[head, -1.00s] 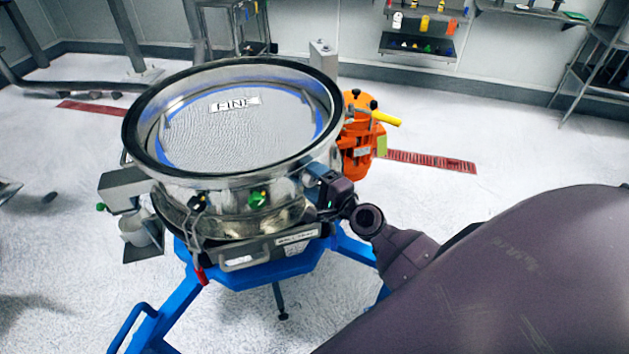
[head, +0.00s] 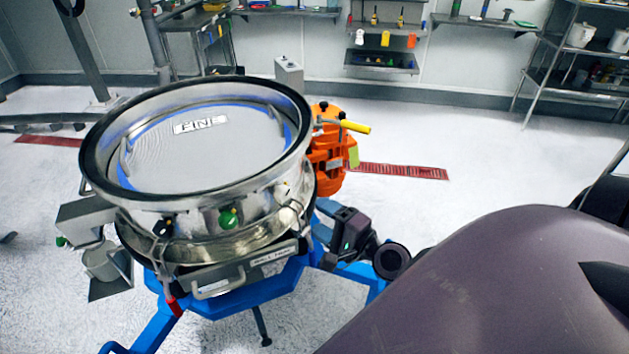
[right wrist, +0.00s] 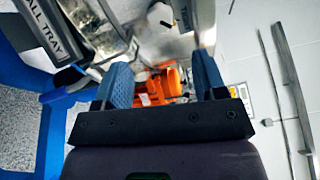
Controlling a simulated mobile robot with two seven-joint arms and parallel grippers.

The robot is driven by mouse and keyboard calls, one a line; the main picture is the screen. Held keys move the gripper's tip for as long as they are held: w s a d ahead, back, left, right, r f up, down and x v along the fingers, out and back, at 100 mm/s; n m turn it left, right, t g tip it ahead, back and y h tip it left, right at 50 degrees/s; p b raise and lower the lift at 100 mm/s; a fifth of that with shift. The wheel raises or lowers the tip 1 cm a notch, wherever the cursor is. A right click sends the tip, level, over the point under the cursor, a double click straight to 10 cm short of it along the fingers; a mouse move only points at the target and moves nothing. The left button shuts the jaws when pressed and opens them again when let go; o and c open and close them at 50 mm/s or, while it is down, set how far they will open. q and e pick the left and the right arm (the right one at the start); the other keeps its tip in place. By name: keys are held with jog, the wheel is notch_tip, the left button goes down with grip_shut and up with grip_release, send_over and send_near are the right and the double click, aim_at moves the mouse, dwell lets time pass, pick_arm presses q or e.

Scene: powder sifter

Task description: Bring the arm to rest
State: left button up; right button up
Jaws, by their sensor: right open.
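My right gripper (head: 325,237) is in the head view, to the right of the sifter's lower front. My dark right arm comes in from the lower right of the head view and hides the floor there. My left gripper is not in view.
The round steel sifter (head: 226,200) with a "FINE" mesh stands on a blue frame (head: 245,298). An orange motor (head: 327,165) with a yellow handle is on its right. Shelves (head: 385,68) line the back wall; the floor right of the motor is clear.

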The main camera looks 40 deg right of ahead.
dwell(0.7)
jog(key=s+a+f+n+g+h, duration=0.1)
jog(key=s+a+f+n+g, duration=0.2)
jog(key=f+n, duration=0.5)
jog(key=s+a+f+n+g+h, duration=0.2)
jog(key=s+f+n, duration=0.3)
jog(key=f+n, duration=0.3)
jog(key=shift+s+a+f+n+g, duration=0.2)
jog(key=shift+a+n+g, duration=0.4)
jog(key=shift+n, duration=1)
